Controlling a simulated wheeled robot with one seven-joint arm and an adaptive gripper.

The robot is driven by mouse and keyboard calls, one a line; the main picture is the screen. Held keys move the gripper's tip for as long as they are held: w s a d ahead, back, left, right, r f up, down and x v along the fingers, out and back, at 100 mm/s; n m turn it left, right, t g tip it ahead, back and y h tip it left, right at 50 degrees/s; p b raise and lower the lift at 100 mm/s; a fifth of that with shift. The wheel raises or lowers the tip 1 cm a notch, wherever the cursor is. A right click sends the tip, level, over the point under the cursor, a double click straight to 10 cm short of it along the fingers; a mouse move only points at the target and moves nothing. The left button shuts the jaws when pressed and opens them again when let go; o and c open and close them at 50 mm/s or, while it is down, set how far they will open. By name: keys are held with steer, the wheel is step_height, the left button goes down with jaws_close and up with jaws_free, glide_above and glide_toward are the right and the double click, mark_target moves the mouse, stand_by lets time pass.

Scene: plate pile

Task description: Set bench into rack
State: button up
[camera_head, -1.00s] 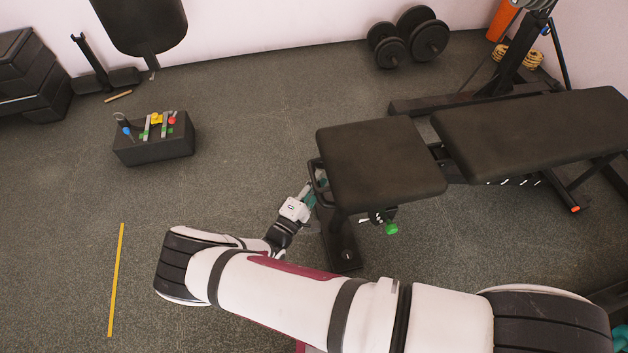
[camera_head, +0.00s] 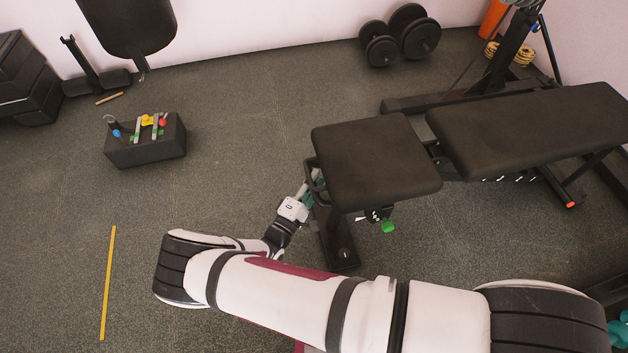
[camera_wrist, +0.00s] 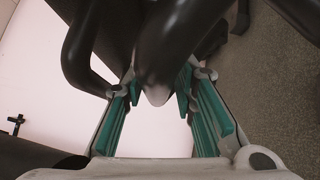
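The black padded bench (camera_head: 375,160) stands on the floor right of centre, its long pad reaching toward the right edge. A looped black handle (camera_head: 313,176) is at its near left end. My gripper (camera_head: 312,192) is at this handle, partly hidden beside the seat.
A yellow strip (camera_head: 107,285) marks the floor at left. Open floor lies between the box and the bench.

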steer(key=v, duration=1.2)
